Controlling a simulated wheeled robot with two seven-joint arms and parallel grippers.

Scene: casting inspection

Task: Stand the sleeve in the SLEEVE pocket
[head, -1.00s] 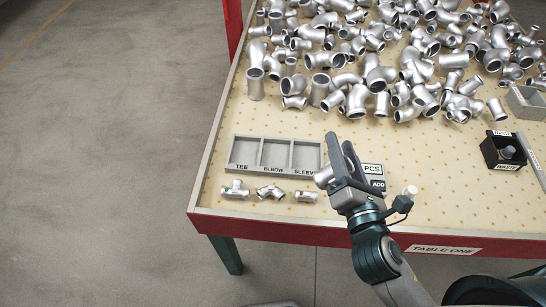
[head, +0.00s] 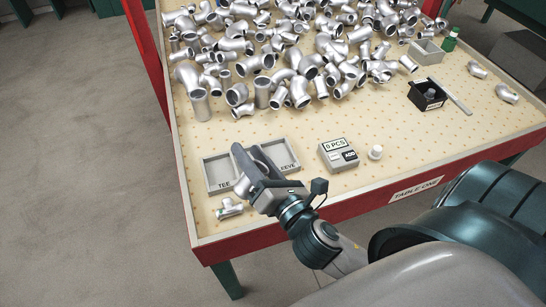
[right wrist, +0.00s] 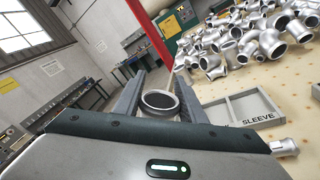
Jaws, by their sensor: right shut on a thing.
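My right gripper (head: 248,153) is shut on a silver sleeve (head: 265,163), over the middle of the grey pocket tray (head: 203,172) in the head view. In the right wrist view the sleeve (right wrist: 160,101) shows its round dark opening between the fingers. The SLEEVE pocket (head: 282,153) is partly hidden behind the gripper; in the right wrist view the SLEEVE-labelled pocket (right wrist: 250,106) looks empty and lies right of the fingers. The TEE pocket (head: 222,172) looks empty. The ELBOW pocket is mostly hidden. My left gripper is not in view.
A counter box (head: 338,154) reading 0 PCS and a white knob (head: 376,152) stand right. A black bin (head: 427,95) stands beyond. Piled fittings (head: 290,60) cover the back.

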